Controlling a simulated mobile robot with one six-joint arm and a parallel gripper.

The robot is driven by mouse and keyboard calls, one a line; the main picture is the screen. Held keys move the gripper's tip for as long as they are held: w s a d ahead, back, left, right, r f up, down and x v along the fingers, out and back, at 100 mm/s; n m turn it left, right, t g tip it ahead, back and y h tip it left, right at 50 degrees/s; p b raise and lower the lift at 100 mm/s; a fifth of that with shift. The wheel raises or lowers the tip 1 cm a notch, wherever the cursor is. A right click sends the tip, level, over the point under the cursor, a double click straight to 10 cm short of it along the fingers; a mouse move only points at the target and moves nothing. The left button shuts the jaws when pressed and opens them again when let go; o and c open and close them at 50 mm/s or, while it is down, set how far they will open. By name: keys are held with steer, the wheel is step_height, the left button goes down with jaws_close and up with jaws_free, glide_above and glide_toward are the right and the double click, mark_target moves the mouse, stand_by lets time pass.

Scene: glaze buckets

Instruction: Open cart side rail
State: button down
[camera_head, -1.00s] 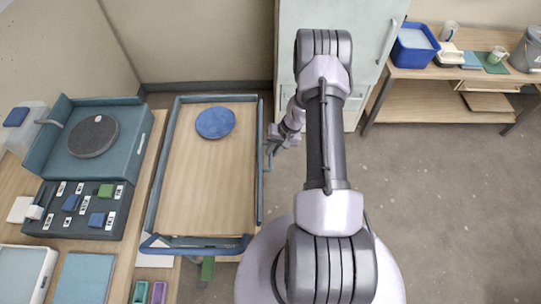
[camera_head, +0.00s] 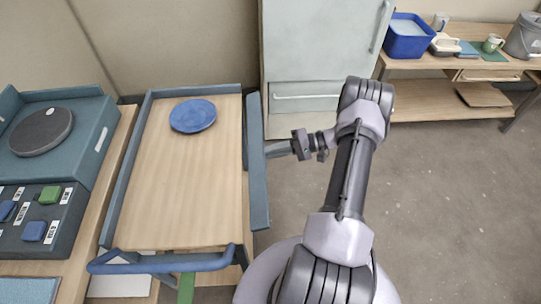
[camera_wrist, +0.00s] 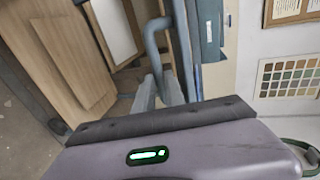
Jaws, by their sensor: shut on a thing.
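The cart (camera_head: 175,215) is a wooden-topped trolley with a blue-grey rim, left of my arm in the head view. Its right side rail (camera_head: 257,190) shows as a broad blue-grey panel, tilted outward from the cart's edge. My gripper (camera_head: 271,150) reaches the outer face of this rail from the right, about midway along it. In the wrist view the two grey fingers (camera_wrist: 158,90) are shut at a curved blue-grey handle (camera_wrist: 152,42). The exact contact is small and partly hidden. A blue round plate (camera_head: 193,116) lies on the far part of the cart top.
A workbench with a teal box (camera_head: 85,150) and a dark sorting tray (camera_head: 65,235) stands close to the cart's left. A pale cabinet (camera_head: 315,50) is behind, and a wooden shelf table (camera_head: 430,62) with a blue tub is at the back right. The floor at right is clear.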

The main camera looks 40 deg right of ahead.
steer(key=shift+w+a+f+t+y, duration=0.1)
steer(key=shift+a+f+t+y, duration=0.05)
steer(key=shift+f+t+y, duration=0.65)
steer(key=shift+w+a+f+t+y, duration=0.1)
steer(key=shift+f+t+y, duration=0.5)
steer(key=shift+y, duration=0.4)
steer(key=c, duration=1.7)
jaws_free()
